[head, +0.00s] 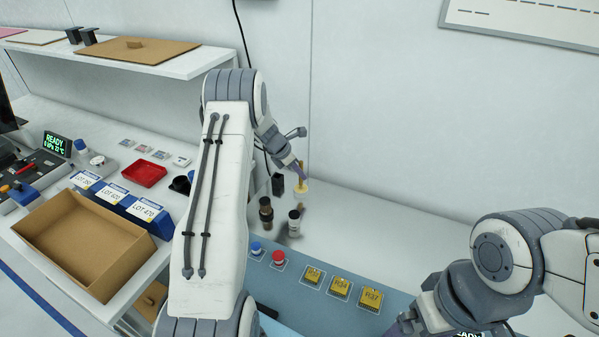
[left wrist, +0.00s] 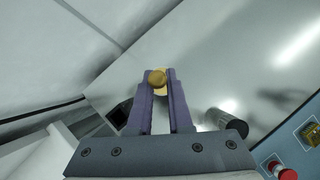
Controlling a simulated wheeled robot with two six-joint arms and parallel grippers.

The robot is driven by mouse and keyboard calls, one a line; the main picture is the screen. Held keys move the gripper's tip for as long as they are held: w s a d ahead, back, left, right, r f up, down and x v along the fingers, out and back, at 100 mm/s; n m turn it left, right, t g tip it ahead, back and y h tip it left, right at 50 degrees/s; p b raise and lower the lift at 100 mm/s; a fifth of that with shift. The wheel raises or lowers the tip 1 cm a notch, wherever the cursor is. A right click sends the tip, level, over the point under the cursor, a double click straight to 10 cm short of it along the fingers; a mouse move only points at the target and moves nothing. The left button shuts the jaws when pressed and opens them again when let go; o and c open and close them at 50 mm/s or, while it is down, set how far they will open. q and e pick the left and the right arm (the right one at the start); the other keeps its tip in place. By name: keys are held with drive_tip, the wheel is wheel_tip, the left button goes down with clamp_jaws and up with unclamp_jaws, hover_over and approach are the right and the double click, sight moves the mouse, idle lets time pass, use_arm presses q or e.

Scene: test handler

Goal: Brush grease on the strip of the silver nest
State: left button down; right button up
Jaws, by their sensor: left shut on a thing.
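My left gripper (head: 299,166) is shut on a slim gold-yellow handle (head: 301,178), which stands upright above a pale yellow round base at the back of the work surface. In the left wrist view, the purple fingertips of my left gripper (left wrist: 158,82) close on the handle's round gold end (left wrist: 157,77). I cannot tell whether this handle is the brush, as its lower end is hidden. I cannot make out the silver nest or its strip. My right arm comes in at the right, but its fingers are not clear.
A brown bottle (head: 266,212), a white-labelled bottle (head: 294,223) and a black block (head: 278,185) stand near the left gripper. Blue and red buttons (head: 279,257) and yellow blocks (head: 340,287) line the front panel. A cardboard tray (head: 60,262) is at left. The white surface right of the handle is clear.

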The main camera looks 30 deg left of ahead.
idle(0.5)
use_arm(q)
wheel_tip(320, 180, up, 7)
drive_tip(key=p, duration=0.6)
drive_tip(key=shift+f, duration=0.1)
idle(0.7)
